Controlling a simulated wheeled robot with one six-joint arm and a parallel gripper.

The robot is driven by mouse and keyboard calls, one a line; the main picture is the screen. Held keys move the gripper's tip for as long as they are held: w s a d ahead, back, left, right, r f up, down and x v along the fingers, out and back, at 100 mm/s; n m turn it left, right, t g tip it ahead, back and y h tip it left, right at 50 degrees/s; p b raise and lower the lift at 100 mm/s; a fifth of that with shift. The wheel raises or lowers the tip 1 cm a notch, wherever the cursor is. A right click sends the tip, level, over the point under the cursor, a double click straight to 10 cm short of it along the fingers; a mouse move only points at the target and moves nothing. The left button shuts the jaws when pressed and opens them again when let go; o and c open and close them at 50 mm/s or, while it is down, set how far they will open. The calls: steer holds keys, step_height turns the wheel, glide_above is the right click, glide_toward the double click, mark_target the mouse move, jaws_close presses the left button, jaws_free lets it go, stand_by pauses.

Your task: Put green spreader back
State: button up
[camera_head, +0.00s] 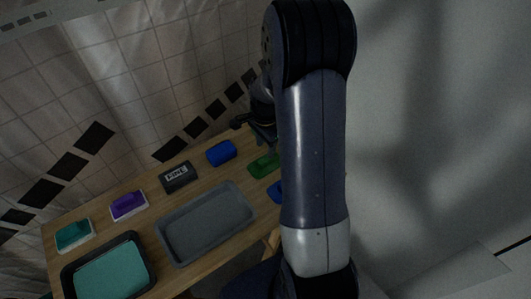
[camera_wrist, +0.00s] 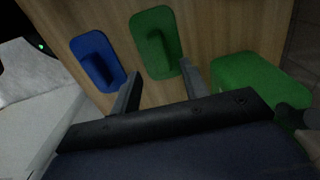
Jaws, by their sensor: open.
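In the wrist view a green spreader (camera_wrist: 152,26), a flat rounded plate with a raised grip, lies on the wooden table. A blue spreader (camera_wrist: 88,48) of the same form lies to its left, and a thicker green block (camera_wrist: 262,78) is to its right. My gripper (camera_wrist: 160,70) is open and empty. Its fingertips are near the lower edge of the green spreader; whether they touch it I cannot tell. In the head view a green piece (camera_head: 262,165) shows beside my arm, partly hidden by it. My gripper (camera_head: 258,125) is mostly hidden there too.
The table (camera_head: 205,178) also holds a grey tray (camera_head: 205,222), a black-rimmed tray (camera_head: 150,247) with a teal surface, a teal piece (camera_head: 73,235), a purple piece (camera_head: 127,205), a black labelled block (camera_head: 178,178) and a blue block (camera_head: 221,152). My arm hides the table's right end.

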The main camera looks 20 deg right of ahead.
mark_target(265, 158)
step_height(265, 158, up, 7)
steer(key=shift+f, duration=0.15)
